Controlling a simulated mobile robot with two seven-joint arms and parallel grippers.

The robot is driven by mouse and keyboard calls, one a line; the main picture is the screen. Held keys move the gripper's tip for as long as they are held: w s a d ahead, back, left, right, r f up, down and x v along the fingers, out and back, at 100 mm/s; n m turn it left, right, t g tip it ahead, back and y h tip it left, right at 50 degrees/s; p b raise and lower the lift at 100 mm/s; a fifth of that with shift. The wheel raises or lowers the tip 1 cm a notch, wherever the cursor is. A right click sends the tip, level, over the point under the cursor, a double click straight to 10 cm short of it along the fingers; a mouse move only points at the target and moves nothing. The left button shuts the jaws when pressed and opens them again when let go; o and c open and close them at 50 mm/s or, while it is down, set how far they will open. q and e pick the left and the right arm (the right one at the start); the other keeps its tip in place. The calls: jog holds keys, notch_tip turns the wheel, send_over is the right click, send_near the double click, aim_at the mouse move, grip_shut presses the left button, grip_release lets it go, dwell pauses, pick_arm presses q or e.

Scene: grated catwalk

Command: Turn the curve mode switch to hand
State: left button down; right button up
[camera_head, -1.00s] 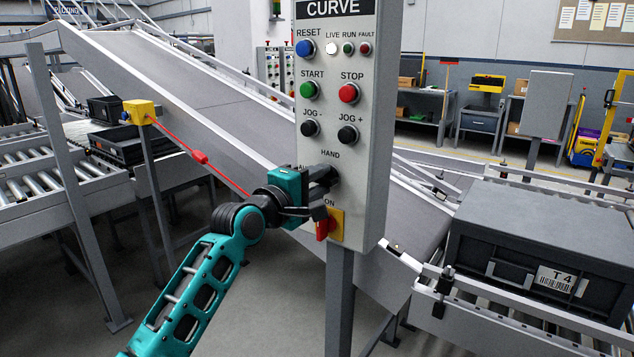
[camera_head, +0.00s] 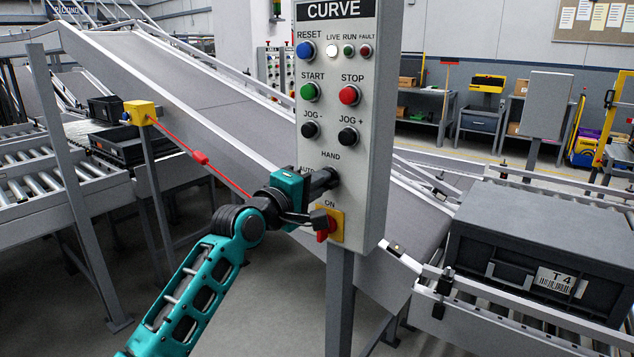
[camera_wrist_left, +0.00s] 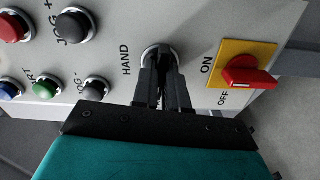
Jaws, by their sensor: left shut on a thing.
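The grey CURVE control box (camera_head: 372,110) stands at centre in the head view. My left gripper (camera_head: 326,180) reaches it from the left, at the mode switch below the HAND label; the fingers hide the switch there. In the left wrist view the mode switch (camera_wrist_left: 153,53) shows as a silver ring with a dark knob beside the HAND label. My left gripper (camera_wrist_left: 162,82) is shut on that knob. Which label the knob points to cannot be made out. My right gripper is in neither view.
A red ON/OFF switch on a yellow plate (camera_head: 337,226) sits just below my left gripper. Black JOG buttons (camera_head: 348,137) sit above it. A conveyor with a dark crate (camera_head: 530,245) stands at right. A red pull cord (camera_head: 200,158) runs behind my arm.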

pick_arm(q)
jog(key=shift+r+m+p, duration=0.2)
jog(key=shift+m+p, duration=1.15)
jog(key=shift+m, duration=6.85)
jog(key=c, duration=1.2)
grip_release()
jog(key=shift+f, duration=0.1)
jog(key=shift+o, duration=0.2)
jog(key=shift+f, duration=0.1)
jog(key=v, duration=1.2)
jog(key=shift+s+a, duration=0.2)
jog(key=shift+s, duration=0.15)
